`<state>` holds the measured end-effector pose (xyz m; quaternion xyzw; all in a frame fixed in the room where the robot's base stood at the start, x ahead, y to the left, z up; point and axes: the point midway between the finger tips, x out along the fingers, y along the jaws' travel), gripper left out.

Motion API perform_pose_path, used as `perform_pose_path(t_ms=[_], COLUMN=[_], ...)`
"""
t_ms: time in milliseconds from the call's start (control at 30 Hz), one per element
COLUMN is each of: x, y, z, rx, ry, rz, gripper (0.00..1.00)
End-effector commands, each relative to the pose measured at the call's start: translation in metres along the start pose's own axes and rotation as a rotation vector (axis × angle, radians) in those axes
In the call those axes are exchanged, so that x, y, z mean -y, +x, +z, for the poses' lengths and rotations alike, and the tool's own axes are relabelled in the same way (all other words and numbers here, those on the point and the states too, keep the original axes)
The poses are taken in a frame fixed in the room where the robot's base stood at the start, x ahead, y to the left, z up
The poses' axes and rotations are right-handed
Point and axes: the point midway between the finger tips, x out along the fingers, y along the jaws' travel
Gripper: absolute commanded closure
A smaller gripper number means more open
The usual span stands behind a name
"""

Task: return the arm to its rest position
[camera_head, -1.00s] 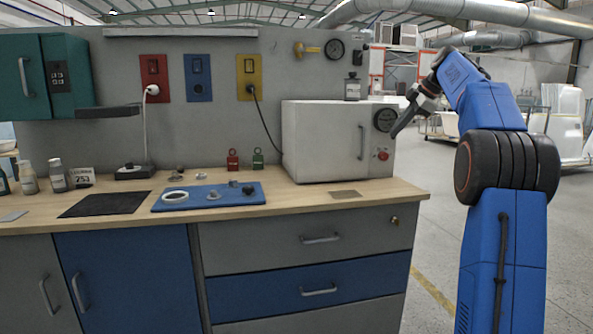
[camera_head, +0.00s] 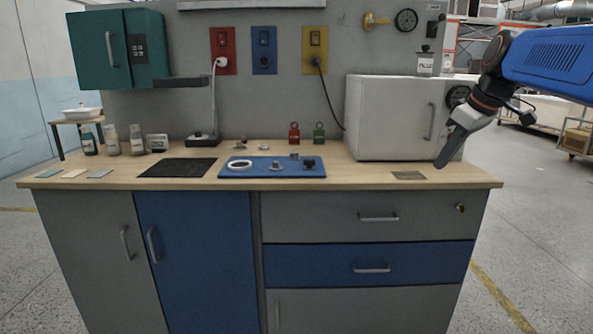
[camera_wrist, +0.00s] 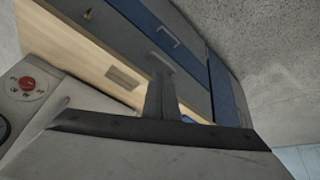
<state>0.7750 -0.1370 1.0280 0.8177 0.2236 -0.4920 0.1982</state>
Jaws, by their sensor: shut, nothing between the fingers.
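My arm (camera_head: 555,62) reaches in from the right edge of the head view. My gripper (camera_head: 447,150) points down and to the left, in front of the right side of the white oven-like box (camera_head: 392,118). Its fingers look shut, with nothing seen between them. The fingertips hide part of the box's lower right corner and its red button in the head view. In the wrist view the gripper's dark fingers (camera_wrist: 162,98) show in front of the workbench, and the red button (camera_wrist: 27,83) shows at the left.
The wooden worktop (camera_head: 440,178) lies below and near my gripper. A blue mat (camera_head: 255,171) with small parts, a black mat (camera_head: 178,167) and several bottles stand farther left. A green cabinet (camera_head: 88,55) hangs on the wall. Open floor (camera_head: 545,220) lies right of the bench.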

Motion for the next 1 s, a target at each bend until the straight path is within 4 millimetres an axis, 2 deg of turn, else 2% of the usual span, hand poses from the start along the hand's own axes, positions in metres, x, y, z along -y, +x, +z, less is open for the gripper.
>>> perform_pose_path(t_ms=[33, 200, 367, 600, 800, 900, 1000], x=[0.019, 0.07, 0.116, 0.177, 0.218, 0.232, 0.239], y=[0.003, 0.019, 0.037, 0.072, 0.105, 0.118, 0.126], z=[0.012, 0.055, 0.101, 0.177, 0.24, 0.263, 0.277], rx=[0.009, 0.036, 0.055, 0.074, 0.076, 0.074, 0.072], ry=[0.027, 0.145, 0.251, 0.398, 0.506, 0.543, 0.569], rz=[0.004, 0.029, 0.056, 0.1, 0.135, 0.147, 0.156], gripper=[1.0, 1.0, 1.0, 1.0, 1.0, 1.0, 1.0])
